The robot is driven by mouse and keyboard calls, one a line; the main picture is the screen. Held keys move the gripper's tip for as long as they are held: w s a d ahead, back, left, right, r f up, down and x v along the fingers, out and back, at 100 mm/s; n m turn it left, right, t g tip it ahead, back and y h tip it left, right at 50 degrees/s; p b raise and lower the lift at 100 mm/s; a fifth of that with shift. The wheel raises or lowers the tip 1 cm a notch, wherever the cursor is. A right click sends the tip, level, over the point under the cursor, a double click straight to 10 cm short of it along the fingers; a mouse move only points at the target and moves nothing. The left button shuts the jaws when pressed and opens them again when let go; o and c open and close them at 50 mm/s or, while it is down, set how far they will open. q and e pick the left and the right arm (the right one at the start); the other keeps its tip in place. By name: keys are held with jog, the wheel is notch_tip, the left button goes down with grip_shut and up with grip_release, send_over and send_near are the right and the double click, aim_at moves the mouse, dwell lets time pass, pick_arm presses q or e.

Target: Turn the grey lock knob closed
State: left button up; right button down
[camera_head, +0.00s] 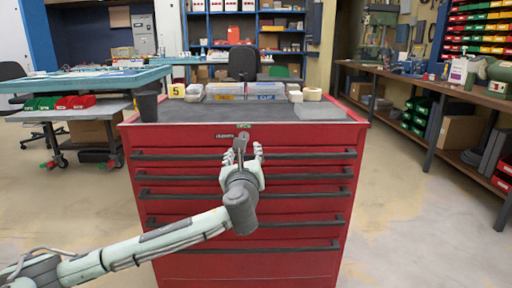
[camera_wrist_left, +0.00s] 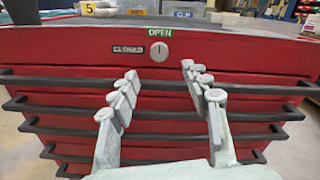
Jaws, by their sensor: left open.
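The grey lock knob (camera_wrist_left: 159,51) is a small round disc on the red front of the tool cabinet (camera_wrist_left: 60,55). Its mark stands upright, toward the green OPEN label (camera_wrist_left: 159,32) above it. A dark CLOSED label (camera_wrist_left: 129,50) is at its left. My left gripper (camera_wrist_left: 159,72) is open and empty, its fingers spread to either side below the knob, apart from it. In the head view my left gripper (camera_head: 242,150) is in front of the cabinet's upper front, below the OPEN label (camera_head: 243,125), and the knob is mostly hidden there.
Several dark drawer handles (camera_head: 318,172) jut out below the lock. Boxes (camera_head: 225,91), tape rolls (camera_head: 312,94) and a yellow marker (camera_head: 176,90) stand on the cabinet top. A table (camera_head: 95,80) is at the left and a workbench (camera_head: 440,84) at the right. Floor beside the cabinet is clear.

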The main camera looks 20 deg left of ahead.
aim_at(244, 137)
pick_arm(q)
jog(key=x, duration=0.7)
jog(key=shift+w+a, duration=0.15)
jog(key=shift+w, duration=0.25)
jog(key=shift+c, duration=0.6)
grip_shut()
